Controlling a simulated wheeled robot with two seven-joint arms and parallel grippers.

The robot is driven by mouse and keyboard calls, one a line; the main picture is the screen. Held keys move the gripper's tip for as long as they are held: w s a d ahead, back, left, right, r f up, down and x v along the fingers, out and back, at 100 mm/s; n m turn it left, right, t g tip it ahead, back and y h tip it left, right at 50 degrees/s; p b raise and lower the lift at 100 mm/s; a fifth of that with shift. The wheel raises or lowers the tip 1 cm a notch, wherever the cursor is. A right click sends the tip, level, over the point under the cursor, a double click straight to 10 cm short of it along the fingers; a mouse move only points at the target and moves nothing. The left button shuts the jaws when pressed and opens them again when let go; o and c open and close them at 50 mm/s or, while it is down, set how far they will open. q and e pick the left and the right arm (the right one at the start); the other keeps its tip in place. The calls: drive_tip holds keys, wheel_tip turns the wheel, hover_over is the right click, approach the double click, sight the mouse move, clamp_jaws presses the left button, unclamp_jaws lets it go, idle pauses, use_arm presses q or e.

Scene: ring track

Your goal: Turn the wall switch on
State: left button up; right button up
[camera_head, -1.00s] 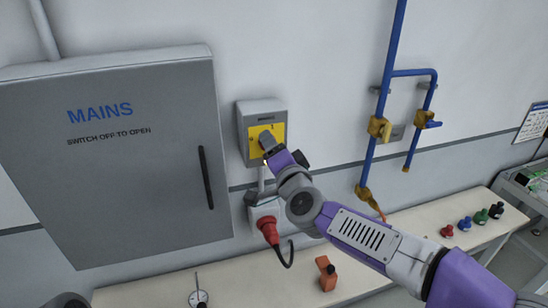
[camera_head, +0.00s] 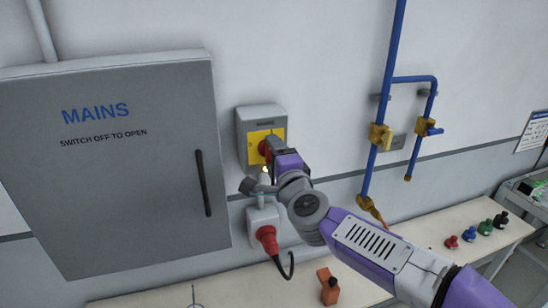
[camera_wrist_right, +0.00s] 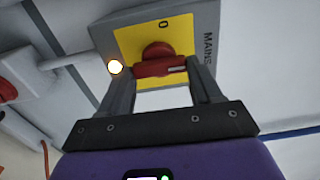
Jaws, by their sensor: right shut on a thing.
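The wall switch is a grey box (camera_head: 262,112) with a yellow plate (camera_head: 253,136) and a red rotary handle (camera_head: 264,148). In the wrist view the red handle (camera_wrist_right: 158,67) lies crosswise between my finger tips, with a "0" on the yellow plate (camera_wrist_right: 172,34) above it. My right gripper (camera_head: 270,153) is shut on this handle; it also shows in the wrist view (camera_wrist_right: 160,72). The fingers partly hide the plate. A small lamp (camera_wrist_right: 115,67) glows beside the handle. My left gripper is not in view.
A grey MAINS cabinet (camera_head: 110,190) with a black handle stands left of the switch. A socket with a red plug (camera_head: 267,238) is below. Blue pipes (camera_head: 390,70) with brass valves run at right. A bench (camera_head: 430,235) holds several coloured knobs.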

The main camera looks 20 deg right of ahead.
drive_tip(key=o, duration=1.1)
drive_tip(key=shift+c, duration=0.2)
drive_tip(key=s, duration=0.7)
drive_tip(key=shift+s, duration=0.3)
drive_tip(key=shift+d, duration=0.1)
